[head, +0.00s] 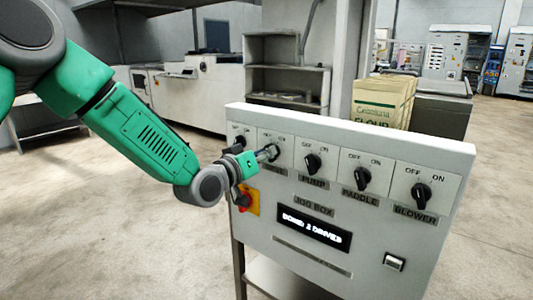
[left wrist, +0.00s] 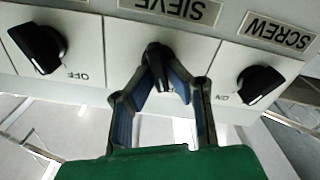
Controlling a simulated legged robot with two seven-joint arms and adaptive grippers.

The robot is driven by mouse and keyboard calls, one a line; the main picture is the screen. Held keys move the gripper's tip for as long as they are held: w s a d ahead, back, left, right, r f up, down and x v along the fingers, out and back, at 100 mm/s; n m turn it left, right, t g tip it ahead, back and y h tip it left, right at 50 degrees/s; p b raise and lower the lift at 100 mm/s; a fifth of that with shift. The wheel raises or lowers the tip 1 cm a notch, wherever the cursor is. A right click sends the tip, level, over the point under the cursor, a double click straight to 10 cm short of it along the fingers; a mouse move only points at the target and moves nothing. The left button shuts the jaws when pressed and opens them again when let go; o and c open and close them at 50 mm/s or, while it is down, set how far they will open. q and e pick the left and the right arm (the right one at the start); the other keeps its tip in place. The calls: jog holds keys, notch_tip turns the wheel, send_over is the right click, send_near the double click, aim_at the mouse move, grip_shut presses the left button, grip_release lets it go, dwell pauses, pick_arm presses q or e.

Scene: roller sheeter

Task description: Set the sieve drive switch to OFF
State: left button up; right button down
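The sieve switch is a black knob (left wrist: 158,58) under the SIEVE label (left wrist: 178,9), upside down in the left wrist view. In the head view it is mostly hidden behind my left gripper (head: 269,153). In the left wrist view the fingers of my left gripper (left wrist: 162,76) converge on the knob, one on each side, and appear closed on it. The knob's handle looks roughly upright, between its two marks. The sieve's OFF and ON marks are hidden by the fingers in the left wrist view. My right gripper is not in view.
The screw knob (left wrist: 260,84) and pump knob (head: 313,163) flank it closely. Paddle (head: 364,178) and blower (head: 421,193) knobs sit farther right. A red and yellow switch (head: 243,199) is below the gripper. A flour sack (head: 382,102) stands behind the panel (head: 300,215).

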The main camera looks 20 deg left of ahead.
pick_arm(q)
jog(key=o, duration=0.3)
jog(key=shift+f, duration=0.4)
jog(key=shift+r, duration=0.15)
jog(key=shift+r, duration=0.1)
jog(key=v, duration=1.2)
jog(key=shift+a, duration=0.1)
